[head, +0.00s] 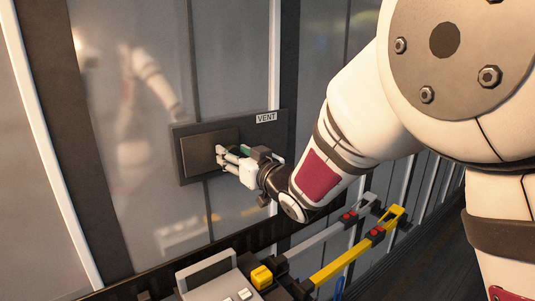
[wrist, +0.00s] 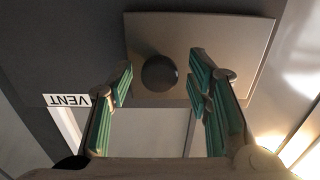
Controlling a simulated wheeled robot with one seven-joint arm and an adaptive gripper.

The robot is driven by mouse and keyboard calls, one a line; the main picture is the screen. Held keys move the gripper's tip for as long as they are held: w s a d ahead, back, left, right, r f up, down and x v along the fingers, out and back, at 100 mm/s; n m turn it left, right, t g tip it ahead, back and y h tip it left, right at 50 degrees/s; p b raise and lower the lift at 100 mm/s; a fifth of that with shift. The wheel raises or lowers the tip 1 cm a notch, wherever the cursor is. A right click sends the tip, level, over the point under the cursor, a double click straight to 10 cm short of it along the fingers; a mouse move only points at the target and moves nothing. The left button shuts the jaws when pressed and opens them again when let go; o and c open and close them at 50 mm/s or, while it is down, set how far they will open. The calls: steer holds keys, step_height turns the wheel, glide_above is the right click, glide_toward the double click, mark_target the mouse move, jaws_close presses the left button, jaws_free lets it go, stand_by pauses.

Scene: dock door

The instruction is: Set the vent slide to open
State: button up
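The vent panel (head: 187,170) is a dark plate on the door with a "VENT" label at its upper right. Its slide (head: 208,152) is a dark rectangular plate at the panel's left side. In the wrist view the slide (wrist: 215,35) carries a round dark knob (wrist: 159,73), and a pale opening shows below it. My gripper (head: 222,155) is in front of the slide in the head view and hides the knob. In the wrist view my gripper (wrist: 160,88) is open, its green-padded fingers on either side of the knob. I cannot tell whether they touch it.
A grey bar (head: 325,240) and a yellow bar (head: 350,257) with red buttons stand below at the right. A grey box with a yellow block (head: 261,277) is at the bottom. Glossy door panels (head: 130,110) surround the vent.

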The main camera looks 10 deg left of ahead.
jaws_close()
steer(key=w+d+b, duration=0.2)
steer(key=w+d, duration=0.1)
steer(key=w+d+b, duration=0.3)
steer(key=w, duration=0.1)
steer(key=w+d+b, duration=0.2)
steer(key=w+b, duration=0.1)
steer(key=shift+w+d+f, duration=0.1)
steer(key=shift+w+d, duration=0.2)
steer(key=shift+d, duration=0.1)
steer(key=shift+w+d, duration=0.15)
steer(key=shift+d, duration=0.15)
steer(key=shift+o, duration=1.5)
jaws_free()
steer(key=shift+w, duration=0.1)
steer(key=v, duration=1.2)
